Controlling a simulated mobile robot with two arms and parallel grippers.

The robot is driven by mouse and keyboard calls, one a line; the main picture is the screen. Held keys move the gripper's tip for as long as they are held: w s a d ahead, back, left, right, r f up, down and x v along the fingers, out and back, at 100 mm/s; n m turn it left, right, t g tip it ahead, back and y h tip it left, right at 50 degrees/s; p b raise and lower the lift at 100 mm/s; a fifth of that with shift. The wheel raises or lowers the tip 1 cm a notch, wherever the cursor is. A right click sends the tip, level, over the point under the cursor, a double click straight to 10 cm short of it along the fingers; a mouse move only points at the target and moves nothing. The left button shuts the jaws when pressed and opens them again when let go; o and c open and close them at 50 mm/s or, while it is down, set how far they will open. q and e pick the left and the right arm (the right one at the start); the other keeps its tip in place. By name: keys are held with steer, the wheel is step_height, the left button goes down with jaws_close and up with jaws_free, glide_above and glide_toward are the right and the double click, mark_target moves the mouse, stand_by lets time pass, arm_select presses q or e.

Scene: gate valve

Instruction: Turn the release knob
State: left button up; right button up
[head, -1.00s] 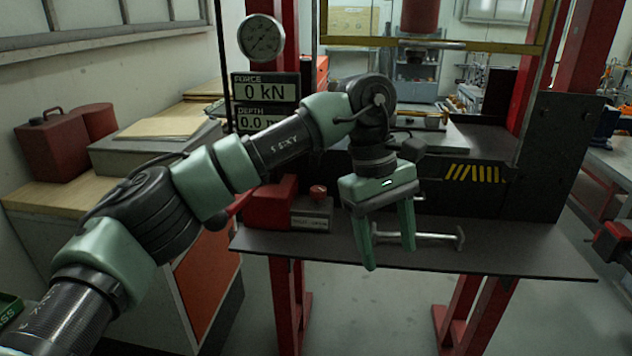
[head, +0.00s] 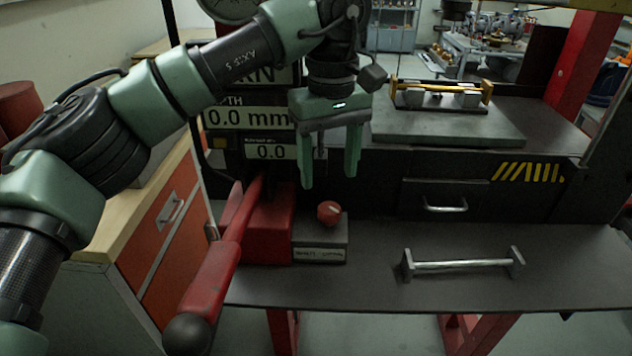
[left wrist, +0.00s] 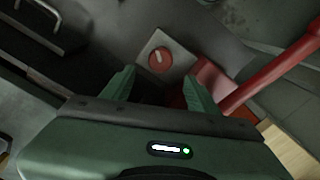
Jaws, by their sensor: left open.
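The release knob (head: 329,212) is a small round red knob with a light mark. It sits on a grey box with a label plate, beside a red pump body (head: 268,228). My left gripper (head: 330,180) is open and empty, fingers pointing down, above the knob and apart from it in the head view. In the left wrist view the knob (left wrist: 160,58) shows beyond the fingertips, a little above the gap between the two fingers (left wrist: 157,85). My right gripper is in neither view.
A long red lever (head: 217,275) with a black ball end juts forward left of the knob. A metal bar specimen (head: 462,265) lies on the dark shelf (head: 560,260) at right. A drawer with a handle (head: 445,206) and a press platform (head: 450,128) stand behind.

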mark_target(329, 207)
arm_select(q)
steer(key=shift+s, duration=0.1)
steer(key=shift+s+d+f, duration=0.1)
steer(key=shift+s+f, duration=0.05)
steer(key=shift+f, duration=0.1)
step_height(329, 207, down, 6)
steer(key=shift+f+p, duration=0.1)
steer(key=shift+p, duration=0.45)
steer(key=shift+f, duration=0.35)
jaws_close()
